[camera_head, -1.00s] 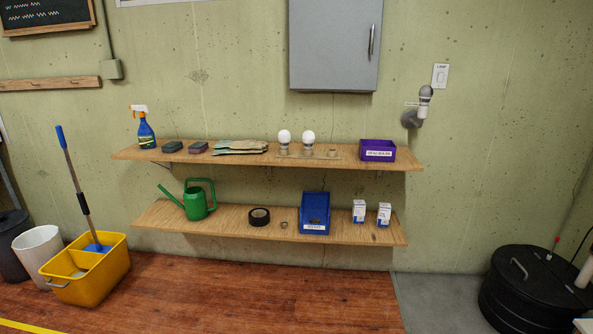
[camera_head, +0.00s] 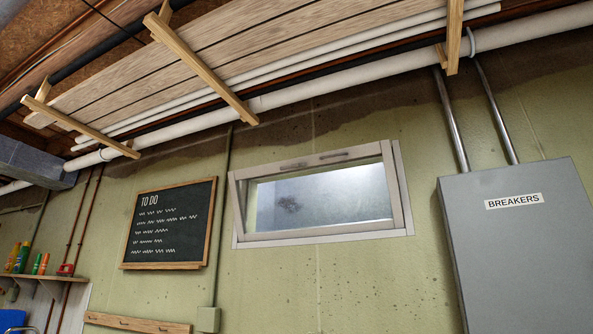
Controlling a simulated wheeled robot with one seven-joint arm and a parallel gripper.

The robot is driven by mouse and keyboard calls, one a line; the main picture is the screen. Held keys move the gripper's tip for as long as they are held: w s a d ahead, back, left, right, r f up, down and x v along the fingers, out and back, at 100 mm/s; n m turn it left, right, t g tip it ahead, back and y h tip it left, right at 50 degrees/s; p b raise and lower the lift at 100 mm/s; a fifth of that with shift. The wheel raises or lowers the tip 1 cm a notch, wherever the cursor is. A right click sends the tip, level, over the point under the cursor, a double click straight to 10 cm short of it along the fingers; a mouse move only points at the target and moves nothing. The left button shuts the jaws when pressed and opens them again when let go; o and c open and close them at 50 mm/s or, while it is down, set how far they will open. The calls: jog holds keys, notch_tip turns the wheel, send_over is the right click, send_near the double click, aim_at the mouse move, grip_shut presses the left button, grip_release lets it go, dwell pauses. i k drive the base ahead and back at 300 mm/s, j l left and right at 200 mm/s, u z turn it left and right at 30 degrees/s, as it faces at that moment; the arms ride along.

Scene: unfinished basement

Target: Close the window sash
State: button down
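The window is high on the far wall, near the middle of the head camera view. Its pale sash (camera_head: 316,162) has a dark pull handle on the top rail and a cloudy glass pane with a dark smudge. The sash looks tipped inward at the top, standing off the outer frame (camera_head: 405,190), whose right side shows behind it. The lower edge of the sash sits close to the sill. How wide the gap is cannot be told from this low angle. My gripper is not in view.
Wooden brackets (camera_head: 200,68) hold planks and white pipes overhead, above the window. A grey breaker box (camera_head: 530,250) stands to its right, with conduits above. A chalkboard (camera_head: 170,223) hangs to its left, and a wooden peg rail (camera_head: 137,322) is below. The floor is out of view.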

aim_at(383, 147)
jog(key=i+j+z, duration=0.1)
jog(key=i, duration=0.3)
jog(key=i+j+z, duration=0.1)
jog(key=i+j, duration=0.45)
jog(key=i, duration=0.2)
jog(key=i+z, duration=0.05)
